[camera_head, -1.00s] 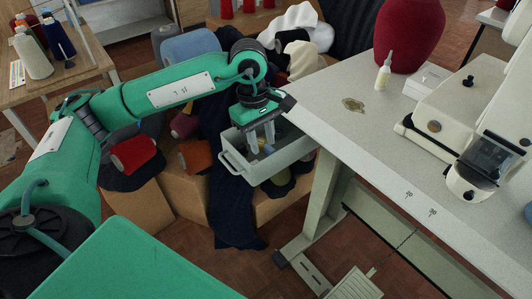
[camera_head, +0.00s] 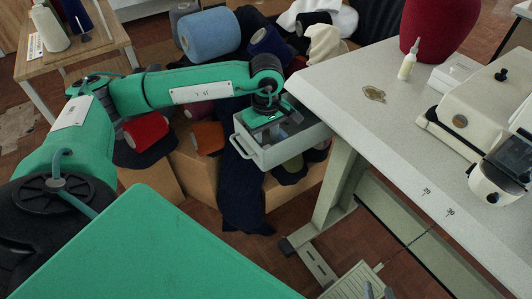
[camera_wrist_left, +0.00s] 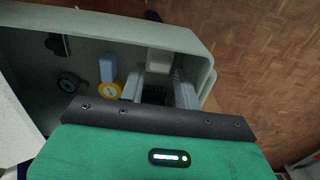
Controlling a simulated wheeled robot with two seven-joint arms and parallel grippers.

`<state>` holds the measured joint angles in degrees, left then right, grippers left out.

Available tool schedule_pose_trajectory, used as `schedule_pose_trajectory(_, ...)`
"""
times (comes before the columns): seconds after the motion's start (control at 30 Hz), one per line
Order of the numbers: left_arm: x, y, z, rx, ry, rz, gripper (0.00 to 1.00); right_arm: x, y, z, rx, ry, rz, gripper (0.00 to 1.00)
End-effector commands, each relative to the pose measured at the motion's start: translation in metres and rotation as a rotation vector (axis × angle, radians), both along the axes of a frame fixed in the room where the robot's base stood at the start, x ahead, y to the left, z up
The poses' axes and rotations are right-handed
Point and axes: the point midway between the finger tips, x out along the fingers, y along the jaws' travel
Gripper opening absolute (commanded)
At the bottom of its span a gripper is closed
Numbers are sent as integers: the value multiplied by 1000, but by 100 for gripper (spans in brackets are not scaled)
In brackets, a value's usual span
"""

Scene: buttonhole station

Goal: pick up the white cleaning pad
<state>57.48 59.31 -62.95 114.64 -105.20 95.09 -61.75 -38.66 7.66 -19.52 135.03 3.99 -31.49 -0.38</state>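The white cleaning pad (camera_wrist_left: 160,61) shows in the left wrist view as a small pale block inside an open grey drawer (camera_wrist_left: 195,43), near its wall. My left gripper (camera_wrist_left: 159,84) is open, its two pale fingers apart, with the pad at the gap between their tips. I cannot tell whether they touch it. In the head view my left gripper (camera_head: 276,134) reaches down into the drawer (camera_head: 290,150) below the table edge; the pad is not clear there. Two grey tips of my right gripper (camera_head: 378,292) show apart at the bottom edge, with nothing seen between them.
The drawer also holds a blue block (camera_wrist_left: 107,68), a yellow ring (camera_wrist_left: 109,90) and a dark round part (camera_wrist_left: 68,83). The sewing table (camera_head: 350,105) is close on the right, carrying a glue bottle (camera_head: 408,60) and machine (camera_head: 480,110). Yarn cones (camera_head: 146,130) lie left.

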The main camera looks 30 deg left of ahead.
Motion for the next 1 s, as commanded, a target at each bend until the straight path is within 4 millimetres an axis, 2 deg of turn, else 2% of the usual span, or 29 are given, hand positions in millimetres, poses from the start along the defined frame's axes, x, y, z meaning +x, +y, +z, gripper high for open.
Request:
schedule_pose_trajectory(0.1,0,1,-19,1,2,2,33,0,4,0,20,-31,1,36)
schedule_pose_trajectory(0.2,0,1,-27,1,2,1,33,0,6,1,31,-46,1,36)
schedule_pose_trajectory(0.47,0,1,-28,0,0,1,33,0,7,2,33,-52,1,36)
schedule_pose_trajectory(0.6,0,1,-28,0,0,1,5,0,7,2,33,-51,1,36)
schedule_pose_trajectory(1.0,0,1,-22,0,-1,1,5,0,6,2,29,-45,2,36)
